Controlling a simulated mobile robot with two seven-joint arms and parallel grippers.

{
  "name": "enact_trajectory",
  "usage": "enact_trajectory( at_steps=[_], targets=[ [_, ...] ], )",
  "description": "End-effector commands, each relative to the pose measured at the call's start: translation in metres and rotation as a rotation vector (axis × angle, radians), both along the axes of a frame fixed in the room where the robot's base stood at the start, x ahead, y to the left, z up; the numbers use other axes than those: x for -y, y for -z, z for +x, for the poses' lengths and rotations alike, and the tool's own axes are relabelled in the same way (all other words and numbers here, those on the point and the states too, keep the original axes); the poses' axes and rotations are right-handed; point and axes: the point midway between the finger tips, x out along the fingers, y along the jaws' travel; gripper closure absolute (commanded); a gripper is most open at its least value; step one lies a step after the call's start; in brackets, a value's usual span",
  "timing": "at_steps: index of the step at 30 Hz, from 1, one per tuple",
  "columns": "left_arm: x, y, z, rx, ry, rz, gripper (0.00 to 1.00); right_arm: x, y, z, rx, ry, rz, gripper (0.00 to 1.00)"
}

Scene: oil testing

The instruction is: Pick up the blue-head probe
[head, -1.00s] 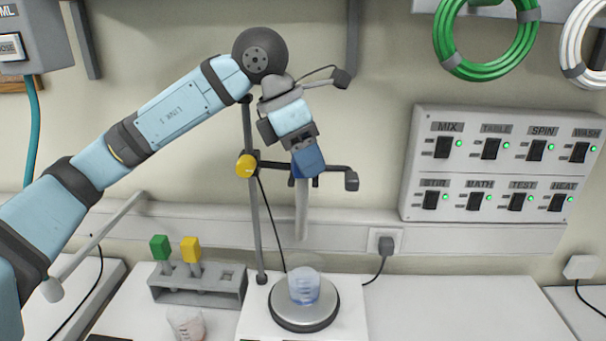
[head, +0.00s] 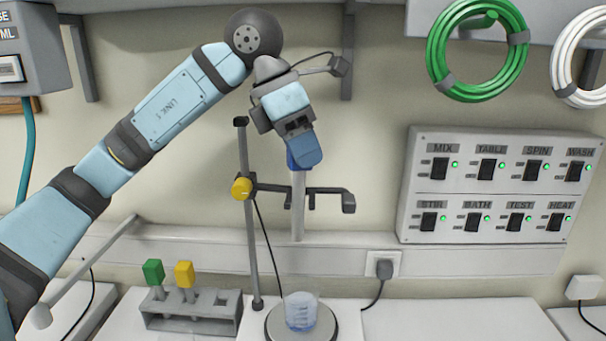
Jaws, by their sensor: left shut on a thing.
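The blue-head probe (head: 298,205) has a blue head and a long grey shaft that hangs down, nearly upright. My left gripper (head: 299,150) is shut on its blue head, high in front of the wall. The shaft's lower end is above the beaker (head: 301,312) of bluish liquid, apart from it. The probe passes close by the stand's side clamp (head: 330,192); I cannot tell whether they touch. My right gripper is not in view.
The beaker sits on a round plate (head: 275,327) beside the stand's pole (head: 249,250). A grey rack (head: 165,322) holds a green-head probe (head: 153,272) and a yellow-head probe (head: 185,274); one slot is empty. A switch panel (head: 500,182) is at right.

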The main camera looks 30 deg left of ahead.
Motion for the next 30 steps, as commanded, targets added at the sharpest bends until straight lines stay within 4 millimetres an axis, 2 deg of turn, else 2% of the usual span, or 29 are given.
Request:
enact_trajectory(
  at_steps=[3,21,30],
  targets=[
    [0.002,-0.02,-0.002,0.005,0.003,0.0,0.92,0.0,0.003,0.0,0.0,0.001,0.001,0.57],
    [0.076,-0.016,-0.124,0.005,0.006,0.002,0.92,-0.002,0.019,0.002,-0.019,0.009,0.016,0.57],
    [0.096,-0.017,-0.157,0.003,0.003,0.001,0.92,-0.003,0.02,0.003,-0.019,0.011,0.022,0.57]
  ],
)
